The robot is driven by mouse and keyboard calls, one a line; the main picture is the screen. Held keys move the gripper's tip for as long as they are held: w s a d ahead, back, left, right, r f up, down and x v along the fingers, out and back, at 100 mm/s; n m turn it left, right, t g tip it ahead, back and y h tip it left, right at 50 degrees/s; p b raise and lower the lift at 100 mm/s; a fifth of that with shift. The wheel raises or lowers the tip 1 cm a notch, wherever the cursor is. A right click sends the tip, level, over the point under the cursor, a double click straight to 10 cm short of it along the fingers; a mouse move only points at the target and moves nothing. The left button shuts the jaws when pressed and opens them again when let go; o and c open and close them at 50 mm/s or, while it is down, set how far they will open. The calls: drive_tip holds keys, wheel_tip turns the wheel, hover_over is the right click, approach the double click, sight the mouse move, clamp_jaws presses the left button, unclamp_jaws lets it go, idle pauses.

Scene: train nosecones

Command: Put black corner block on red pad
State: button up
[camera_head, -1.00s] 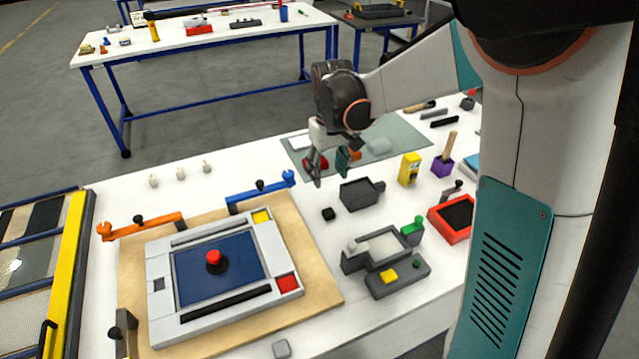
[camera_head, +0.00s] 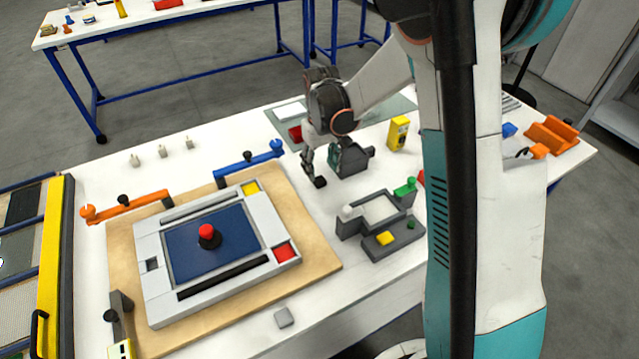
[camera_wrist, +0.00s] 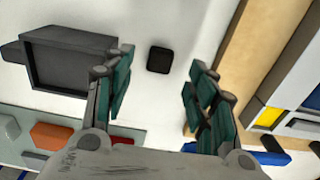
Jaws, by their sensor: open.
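The black corner block (camera_head: 320,182) is a small dark cube on the white table, right of the wooden board. It also shows in the wrist view (camera_wrist: 159,60), just beyond and between my fingertips. My gripper (camera_head: 321,168) is open and empty, low over the table, close to the block; in the wrist view its teal fingers (camera_wrist: 158,80) are spread apart. The red pad (camera_head: 285,252) is at the near right corner of the grey frame. Its surface is bare.
The grey frame (camera_head: 152,240) with a blue panel lies on the wooden board (camera_head: 310,268). A dark grey box (camera_head: 352,160) stands close right of my gripper, and also shows in the wrist view (camera_wrist: 75,58). A blue clamp (camera_head: 235,168) sits at the board's back edge. A grey fixture (camera_head: 378,245) stands right.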

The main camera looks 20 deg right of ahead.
sight(320, 180)
wheel_tip(320, 180, down, 5)
drive_tip(key=shift+b, duration=1)
drive_tip(key=shift+r, duration=0.1)
drive_tip(key=c, duration=1.1)
